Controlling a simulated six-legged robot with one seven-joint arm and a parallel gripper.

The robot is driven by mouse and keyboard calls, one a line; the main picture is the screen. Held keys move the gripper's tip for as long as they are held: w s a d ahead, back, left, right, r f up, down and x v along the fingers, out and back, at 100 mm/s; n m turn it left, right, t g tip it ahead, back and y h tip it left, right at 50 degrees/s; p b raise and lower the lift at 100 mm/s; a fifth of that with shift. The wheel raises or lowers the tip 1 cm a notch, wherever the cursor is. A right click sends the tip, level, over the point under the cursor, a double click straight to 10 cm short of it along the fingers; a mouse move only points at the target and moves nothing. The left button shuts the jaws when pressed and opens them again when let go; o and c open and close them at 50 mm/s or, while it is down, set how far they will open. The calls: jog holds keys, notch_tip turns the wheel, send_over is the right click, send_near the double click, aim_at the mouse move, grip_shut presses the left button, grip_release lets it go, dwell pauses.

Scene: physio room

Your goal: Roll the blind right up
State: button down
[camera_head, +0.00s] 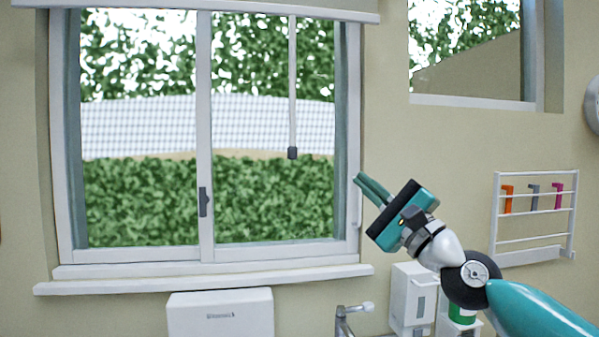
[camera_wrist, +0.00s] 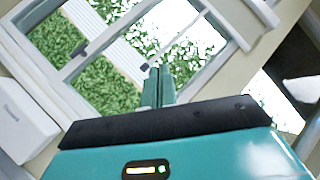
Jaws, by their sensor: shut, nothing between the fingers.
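The blind shows as a pale roll or housing (camera_head: 220,8) across the top of the large window in the head view. No blind cloth hangs over the glass. A thin light wand (camera_head: 292,85) hangs from the top in front of the right pane and ends in a dark grip (camera_head: 292,153). The grip also shows in the wrist view (camera_wrist: 145,67), just beyond my fingertips. My gripper (camera_head: 371,188) is to the right of and below the wand's grip. Its teal fingers are shut and empty, apart from the wand. My gripper also shows in the wrist view (camera_wrist: 158,86).
The window sill (camera_head: 205,279) runs below the window. Under it are a white dispenser box (camera_head: 220,315), a tap (camera_head: 350,318) and white wall dispensers (camera_head: 413,295). A wall rack (camera_head: 535,225) with coloured items hangs at right.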

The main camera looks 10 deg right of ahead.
jog(key=w+a+f+m+t+h, duration=0.1)
jog(key=w+f+m+h, duration=0.1)
jog(key=w+f+m, duration=0.3)
jog(key=w+a+f+m+t+h, duration=0.15)
jog(key=w+m, duration=0.25)
jog(key=w, duration=0.4)
jog(key=w+a+f+m+t+h, duration=0.1)
jog(key=w+f+m+h, duration=0.1)
jog(key=w+m+h, duration=0.3)
jog(key=w+a+r+y, duration=0.2)
jog(key=w+a+r, duration=0.1)
jog(key=w+r, duration=0.6)
jog(key=shift+r+n, duration=0.15)
jog(key=shift+n, duration=0.25)
jog(key=shift+w+g, duration=0.2)
jog(key=shift+g, duration=0.05)
